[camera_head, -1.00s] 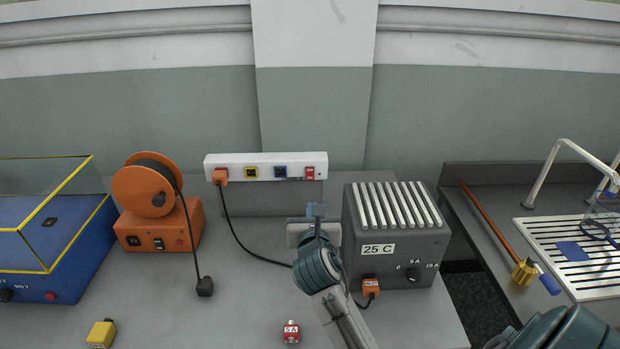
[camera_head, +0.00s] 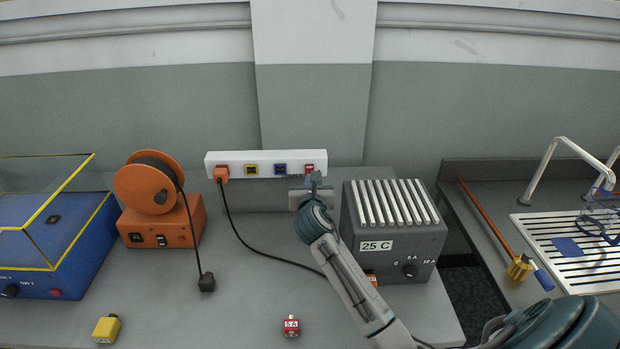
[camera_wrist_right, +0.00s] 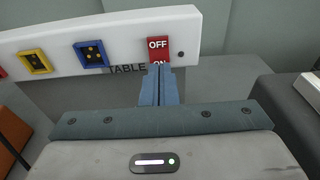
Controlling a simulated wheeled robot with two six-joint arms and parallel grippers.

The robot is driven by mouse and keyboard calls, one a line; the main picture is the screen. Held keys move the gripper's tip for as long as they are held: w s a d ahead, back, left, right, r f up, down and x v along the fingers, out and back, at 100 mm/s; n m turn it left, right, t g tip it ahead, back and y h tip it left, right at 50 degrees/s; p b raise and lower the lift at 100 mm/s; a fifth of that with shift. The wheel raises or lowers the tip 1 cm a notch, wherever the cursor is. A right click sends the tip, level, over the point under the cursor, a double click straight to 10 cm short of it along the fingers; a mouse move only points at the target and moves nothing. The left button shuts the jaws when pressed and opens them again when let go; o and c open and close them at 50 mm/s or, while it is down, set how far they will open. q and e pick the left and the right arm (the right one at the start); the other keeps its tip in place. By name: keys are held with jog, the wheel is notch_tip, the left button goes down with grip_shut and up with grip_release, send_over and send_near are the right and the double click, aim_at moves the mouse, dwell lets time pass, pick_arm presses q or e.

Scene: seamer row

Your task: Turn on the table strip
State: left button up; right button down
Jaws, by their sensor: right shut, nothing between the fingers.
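The white table strip (camera_head: 235,160) is fixed along the back of the bench. It has a red socket with an orange plug (camera_head: 222,173) in it, a yellow socket (camera_head: 251,170), a blue socket (camera_head: 280,169) and a red switch (camera_head: 309,168) at its right end. In the right wrist view the switch (camera_wrist_right: 171,46) reads OFF above and ON below, beside the word TABLE. My right gripper (camera_head: 315,178) is shut and empty; its fingertips (camera_wrist_right: 160,68) overlap the ON end of the switch. I cannot tell whether they touch it. My left gripper is not in view.
A grey 25 C box (camera_head: 402,255) stands close right of my right arm. An orange cable reel (camera_head: 150,190) and a blue case (camera_head: 60,265) are at left.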

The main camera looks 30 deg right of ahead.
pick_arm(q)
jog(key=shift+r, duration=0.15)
pick_arm(e)
jog(key=shift+w+d+f, duration=0.1)
jog(key=shift+w+d, duration=0.2)
jog(key=shift+w, duration=0.25)
